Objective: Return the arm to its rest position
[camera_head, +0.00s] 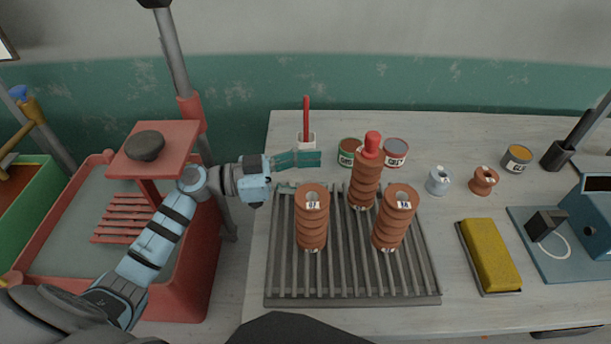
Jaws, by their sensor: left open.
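My left arm (158,238) comes in from the lower left and reaches over the red basin to the left edge of the table. My left gripper (299,174) is open, its teal fingers pointing right. It is behind the front-left ribbed clay stack (311,232) and left of the back stack, with nothing visible between its fingers. The front-right stack (393,221) and the red-topped back stack (364,185) also stand upright on the dark slatted rack (352,297). My right gripper is not in view.
A white holder with a red stick (306,115) stands just behind the gripper. A yellow sponge (487,255) lies at the right. A red basin (165,295) with a raised plate (180,135) is at the left.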

